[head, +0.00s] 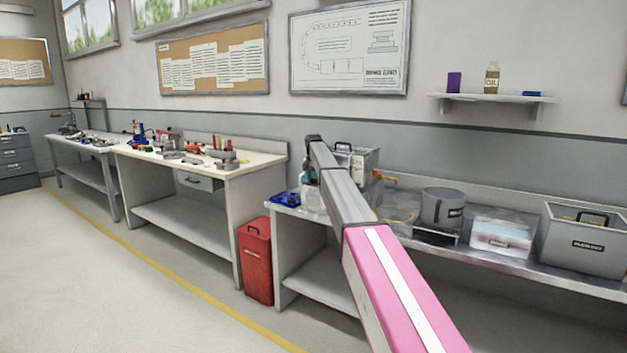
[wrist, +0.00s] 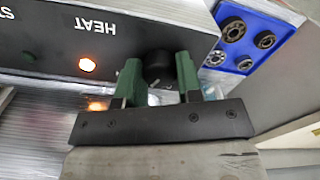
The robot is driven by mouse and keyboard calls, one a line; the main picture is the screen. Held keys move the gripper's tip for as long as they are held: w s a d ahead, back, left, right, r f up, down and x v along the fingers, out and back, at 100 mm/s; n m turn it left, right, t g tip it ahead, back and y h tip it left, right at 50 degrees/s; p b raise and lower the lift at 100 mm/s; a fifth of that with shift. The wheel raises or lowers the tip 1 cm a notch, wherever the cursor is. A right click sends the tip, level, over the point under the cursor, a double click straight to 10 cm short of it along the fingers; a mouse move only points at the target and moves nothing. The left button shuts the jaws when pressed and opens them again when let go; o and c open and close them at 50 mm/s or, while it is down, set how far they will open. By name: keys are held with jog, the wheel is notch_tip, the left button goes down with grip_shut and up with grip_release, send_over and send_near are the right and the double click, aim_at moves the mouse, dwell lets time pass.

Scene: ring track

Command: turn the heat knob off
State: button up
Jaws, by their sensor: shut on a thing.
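The heat knob (wrist: 158,65) is a dark round knob on the face of a grey box (wrist: 30,45) in the wrist view. The white word HEAT is printed on the box, and an orange light (wrist: 87,65) glows near it. My gripper (wrist: 158,78) has its two green fingers on either side of the knob, shut on it. The fingers partly cover the knob, and I cannot read its turn angle. In the head view the box (head: 360,160) stands on the metal bench, partly behind my arm; the knob is hidden there.
A blue tray (wrist: 240,40) with several round metal parts lies beside the box. A red bin (head: 256,262) stands on the floor between benches.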

jog(key=n, duration=0.4)
jog(key=shift+n, duration=2.3)
jog(key=o, duration=0.9)
notch_tip(320, 180, up, 11)
jog(key=shift+f, duration=0.1)
